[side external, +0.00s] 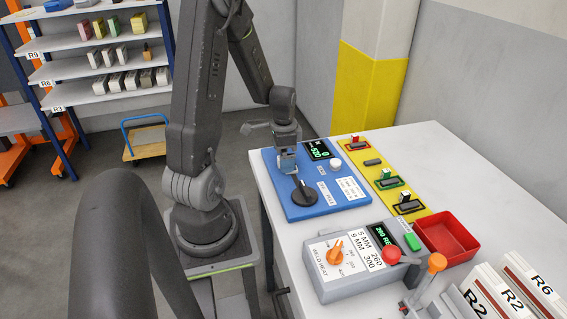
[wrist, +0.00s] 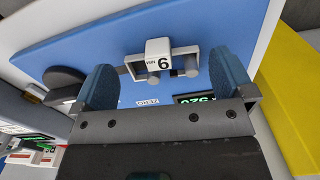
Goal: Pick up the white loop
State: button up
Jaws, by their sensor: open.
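The white loop (wrist: 158,47) shows in the wrist view as a white tab marked with a 6 on a thin pale rectangular band. The band lies around two grey pegs on the blue panel (wrist: 85,45). My gripper (wrist: 163,62) is open, with one blue-grey finger on each side of the loop, both apart from it. In the side view my gripper (side external: 287,163) is low over the left part of the blue panel (side external: 330,205) and hides the loop there.
A black round knob (side external: 304,196) and a white knob (side external: 336,164) stand on the blue panel near my gripper. A yellow board (side external: 395,190) holds red, green and black loops plus one bare grey holder (side external: 373,162). A red tray (side external: 447,238) and a grey control box (side external: 345,280) stand nearer.

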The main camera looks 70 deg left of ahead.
jog(key=shift+f, duration=0.85)
jog(key=shift+c, duration=0.2)
jog(key=c, duration=0.7)
